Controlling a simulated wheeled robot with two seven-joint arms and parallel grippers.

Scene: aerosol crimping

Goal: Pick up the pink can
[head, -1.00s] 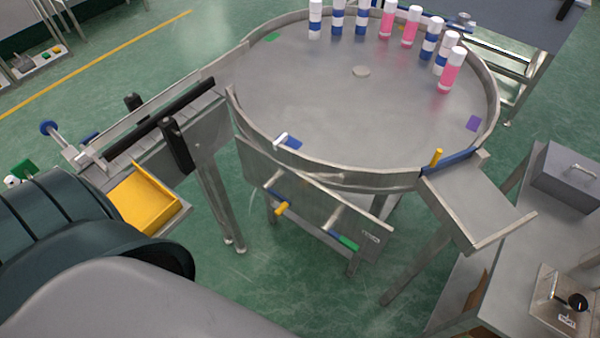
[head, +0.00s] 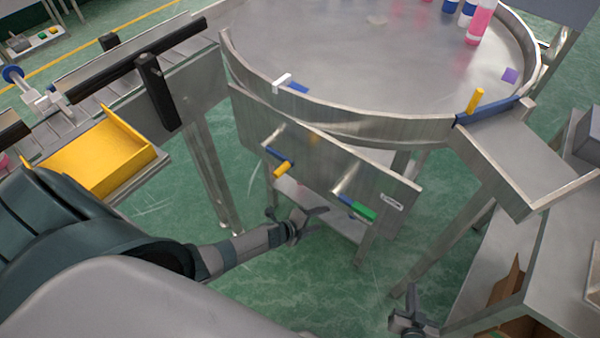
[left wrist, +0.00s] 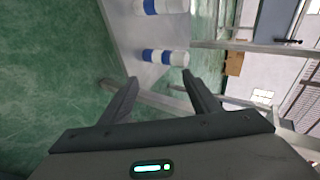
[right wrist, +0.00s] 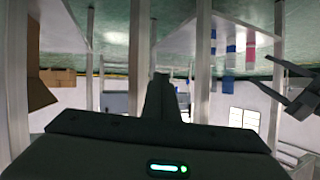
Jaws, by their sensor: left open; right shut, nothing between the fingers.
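A pink can with white ends (head: 480,20) stands upright on the round steel table at the top right of the head view. A pink and white can also shows in the right wrist view (right wrist: 250,50). My left gripper (head: 297,212) is open and empty, in front of and below the table's near edge. In the left wrist view its fingers (left wrist: 160,95) are spread, with a blue and white can (left wrist: 165,57) beyond them. My right gripper (head: 412,291) is shut and empty at the bottom right; its fingers (right wrist: 160,85) are together in the right wrist view.
The round table (head: 350,60) has a raised metal rim. Blue and white cans (head: 466,12) stand beside the pink one, partly cut off. A chute (head: 515,155) juts out at right, above a side bench (head: 550,250). A yellow tray (head: 95,155) is at left. The table's middle is clear.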

